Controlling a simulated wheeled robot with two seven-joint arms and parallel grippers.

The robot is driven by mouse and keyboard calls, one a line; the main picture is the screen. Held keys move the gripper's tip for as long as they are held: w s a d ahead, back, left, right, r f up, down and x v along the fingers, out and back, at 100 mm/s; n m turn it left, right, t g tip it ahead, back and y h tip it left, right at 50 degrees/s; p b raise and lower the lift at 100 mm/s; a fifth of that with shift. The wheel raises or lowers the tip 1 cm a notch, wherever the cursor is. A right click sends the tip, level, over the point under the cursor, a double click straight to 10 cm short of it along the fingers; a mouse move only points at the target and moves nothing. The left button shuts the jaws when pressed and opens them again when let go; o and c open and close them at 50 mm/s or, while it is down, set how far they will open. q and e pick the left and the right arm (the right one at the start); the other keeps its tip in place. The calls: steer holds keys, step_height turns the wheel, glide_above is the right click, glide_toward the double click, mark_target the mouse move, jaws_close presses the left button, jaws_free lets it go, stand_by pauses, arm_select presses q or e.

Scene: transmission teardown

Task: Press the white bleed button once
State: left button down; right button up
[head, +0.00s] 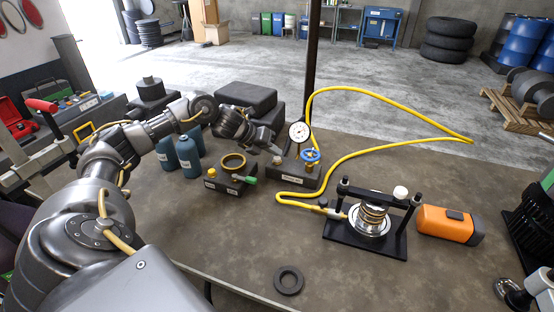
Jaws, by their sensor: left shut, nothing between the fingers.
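My left gripper (274,149) is shut and empty, with its tips at the left part of the dark gauge block (296,178). A small pale button (277,160) shows on that block just below the tips; I cannot tell whether they touch it. The block also carries a round white gauge (299,132) and a blue valve knob (311,155). A larger white rounded cap (400,191) stands on the black fixture (368,240) to the right, well away from the gripper. My right gripper is not in view.
A yellow hose (405,138) loops from the gauge block to the fixture. A dark box with a brass ring (233,161), blue bottles (188,155) and an orange tool (446,224) stand on the table. A black ring (288,280) lies near the front edge.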

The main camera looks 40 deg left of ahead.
arm_select(q)
steer(key=shift+f+b, duration=0.4)
steer(key=shift+f, duration=0.2)
stand_by(0.7)
steer(key=shift+r, duration=0.1)
steer(key=shift+r+p, duration=0.7)
steer(key=shift+r, duration=0.15)
steer(key=shift+r, duration=0.1)
steer(key=shift+r+p, duration=1.95)
steer(key=shift+r, duration=0.45)
